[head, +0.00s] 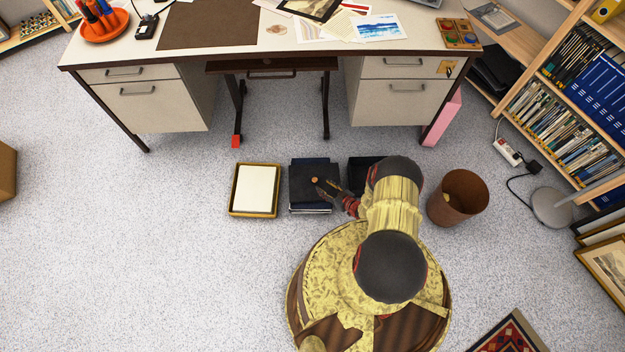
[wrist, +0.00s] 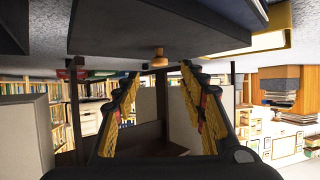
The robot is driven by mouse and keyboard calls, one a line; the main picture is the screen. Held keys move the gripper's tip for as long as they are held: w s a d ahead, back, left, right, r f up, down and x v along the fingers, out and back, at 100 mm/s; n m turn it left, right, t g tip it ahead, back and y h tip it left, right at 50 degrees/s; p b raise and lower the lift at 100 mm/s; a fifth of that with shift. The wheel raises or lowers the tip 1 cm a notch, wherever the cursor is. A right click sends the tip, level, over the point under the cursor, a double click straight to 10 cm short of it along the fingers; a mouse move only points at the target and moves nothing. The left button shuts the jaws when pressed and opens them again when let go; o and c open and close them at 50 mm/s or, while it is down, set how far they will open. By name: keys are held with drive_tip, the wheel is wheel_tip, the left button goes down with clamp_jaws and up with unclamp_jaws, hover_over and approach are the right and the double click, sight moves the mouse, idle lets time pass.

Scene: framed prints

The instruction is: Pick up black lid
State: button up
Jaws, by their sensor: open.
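The black lid (head: 302,178) is a dark flat square with a small round brown knob (head: 315,180). It lies on a dark box or stack on the floor, in front of the desk. In the wrist view the lid (wrist: 125,38) spans the top of the picture, with its knob (wrist: 159,58) sticking out from it. My gripper (head: 323,185) is close to the knob, reaching in from the right. In the wrist view my gripper (wrist: 162,71) is open, its fingers on either side of the knob's line. I cannot tell whether they touch it.
A gold-rimmed tray (head: 233,190) holding white paper stands left of the lid. Another dark box (head: 360,168) is partly hidden behind my arm. A brown bin (head: 457,198) stands to the right. The desk (head: 270,53) is beyond. The floor at left is clear.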

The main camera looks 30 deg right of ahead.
sight(316, 180)
drive_tip(key=b+x, duration=0.3)
drive_tip(key=x, duration=0.4)
drive_tip(key=shift+w, duration=0.25)
drive_tip(key=shift+c, duration=0.2)
clamp_jaws()
drive_tip(key=shift+r, duration=0.1)
